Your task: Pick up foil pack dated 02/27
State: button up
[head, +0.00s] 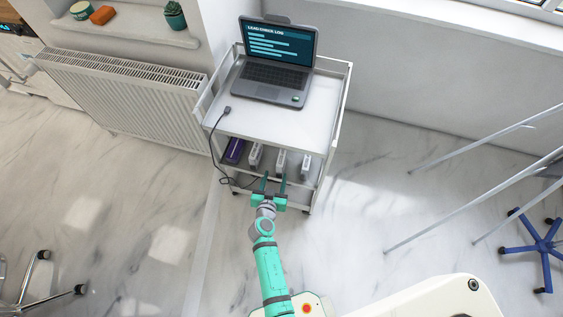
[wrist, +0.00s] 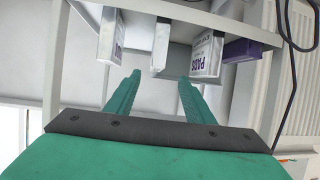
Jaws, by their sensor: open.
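Three slim whitish-grey packs stand on the trolley's lower shelf: a left one (head: 255,157), a middle one (head: 280,162) and a right one (head: 305,165). The wrist view shows them in reverse order: one pack at left (wrist: 112,36), one in the middle (wrist: 160,44) and one lettered "PADS" at right (wrist: 206,55). No date is legible, so I cannot tell which, if any, is the foil pack dated 02/27. My gripper (head: 275,179) is open and empty at the front of the lower shelf. Its fingers (wrist: 158,85) point toward the middle pack, apparently without touching it.
A purple box (head: 235,149) stands left of the packs. The trolley's top shelf (head: 250,121) is above them, bearing a laptop (head: 273,75). A dark cable (head: 213,135) hangs down the left side. A radiator (head: 125,90) is at left; pale poles (head: 470,205) stand at right.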

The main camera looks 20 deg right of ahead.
aim_at(281, 157)
jog(key=shift+h, duration=0.3)
jog(key=shift+d+r+x, duration=0.1)
jog(key=shift+r+x, duration=0.1)
jog(key=shift+x, duration=1.95)
jog(key=shift+d+r+x, duration=0.1)
jog(key=shift+r+x, duration=0.1)
jog(key=shift+x, duration=2)
jog(key=shift+r+x, duration=0.2)
jog(key=shift+x, duration=1.95)
jog(key=shift+w, duration=0.2)
grip_shut()
